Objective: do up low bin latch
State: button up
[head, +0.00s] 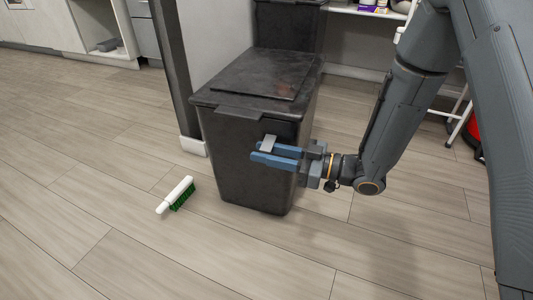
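A dark, scuffed bin (240,165) stands upright on the floor in the middle of the head view, its lid (257,75) lying down on it. A small light grey latch piece (268,143) shows on the bin's front, below the lid's edge. My gripper (256,151) reaches in from the right, level, with its blue fingers in front of the bin. The fingers are apart with a narrow gap and nothing visible between them. The upper finger overlaps the latch's lower end in the picture; I cannot tell whether they touch. The latch's fastening is too small to make out.
A white brush with green bristles (176,195) lies on the floor left of the bin. Another dark bin (288,25) stands behind. A dark post (178,70) is close on the bin's left, a shelf (367,12) behind right. The front floor is clear.

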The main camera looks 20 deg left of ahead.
aim_at(266, 149)
grip_shut()
jog(key=shift+r+m+p, duration=0.3)
jog(key=shift+m+p, duration=0.1)
jog(key=shift+p, duration=0.6)
jog(key=r+m+p, duration=0.1)
jog(key=m+p, duration=0.1)
jog(key=p, duration=0.2)
jog(key=shift+s+r+p, duration=0.15)
jog(key=shift+r+p, duration=0.05)
jog(key=shift+p, duration=0.1)
jog(key=r+m+p, duration=0.1)
jog(key=m+p, duration=0.2)
jog(key=p, duration=0.2)
jog(key=shift+s+r, duration=0.1)
jog(key=shift+r, duration=0.1)
jog(key=m+p, duration=0.1)
jog(key=r+m+p, duration=0.1)
jog(key=p, duration=0.1)
jog(key=shift+m, duration=0.3)
jog(key=shift+w+r+m+p, duration=0.15)
jog(key=shift+w+m+p, duration=0.05)
jog(key=shift+m+p, duration=0.45)
jog(key=shift+w+r+m+p, duration=0.1)
jog(key=shift+w+m+p, duration=0.05)
jog(key=shift+m+p, duration=0.45)
